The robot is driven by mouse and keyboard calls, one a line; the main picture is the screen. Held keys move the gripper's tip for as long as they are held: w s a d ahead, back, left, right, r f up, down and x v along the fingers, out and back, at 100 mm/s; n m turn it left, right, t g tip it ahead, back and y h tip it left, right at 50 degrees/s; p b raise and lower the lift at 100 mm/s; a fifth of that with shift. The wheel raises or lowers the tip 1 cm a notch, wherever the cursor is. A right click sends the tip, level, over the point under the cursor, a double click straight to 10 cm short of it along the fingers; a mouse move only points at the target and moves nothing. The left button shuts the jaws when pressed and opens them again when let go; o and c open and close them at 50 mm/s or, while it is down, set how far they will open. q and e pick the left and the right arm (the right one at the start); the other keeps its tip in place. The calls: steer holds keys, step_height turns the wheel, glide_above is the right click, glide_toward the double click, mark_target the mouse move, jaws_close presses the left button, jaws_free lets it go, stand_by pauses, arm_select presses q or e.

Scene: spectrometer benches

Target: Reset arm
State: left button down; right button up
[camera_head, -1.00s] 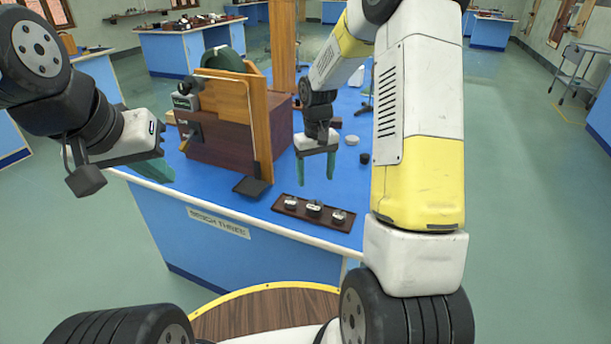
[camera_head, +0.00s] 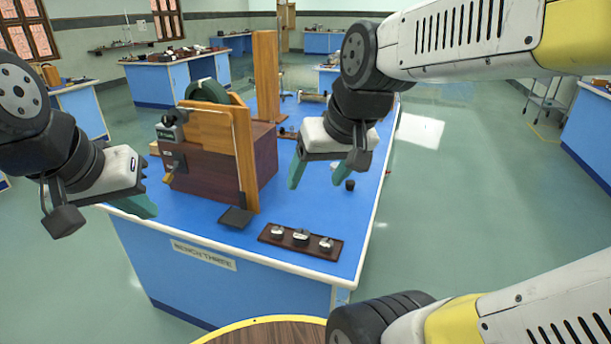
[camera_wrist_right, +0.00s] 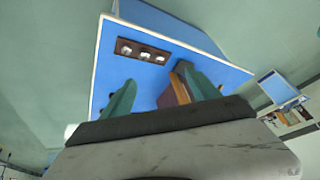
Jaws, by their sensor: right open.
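My right gripper (camera_head: 318,172) hangs above the right part of the blue bench in the head view. Its two green fingers are apart, with nothing between them. In the right wrist view its fingers (camera_wrist_right: 160,98) are spread, and the bench top shows beyond them. My left gripper (camera_head: 146,205) is at the left, beside the bench's front left corner. Its green fingertips are seen nearly edge-on, so its opening cannot be told.
Bench three (camera_head: 225,285) carries a wooden spectrometer box (camera_head: 205,185), a dark tray (camera_head: 268,234) with three small metal-topped pieces, and a small black knob (camera_head: 349,185). The tray also shows in the right wrist view (camera_wrist_right: 120,48). Open floor lies right of the bench.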

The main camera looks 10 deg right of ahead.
steer(key=shift+s+a+r+t, duration=0.1)
steer(key=shift+s+a+t, duration=0.1)
steer(key=shift+s, duration=0.55)
steer(key=shift+s+a+r+t, duration=0.1)
steer(key=shift+s+t, duration=0.1)
steer(key=shift+s, duration=0.5)
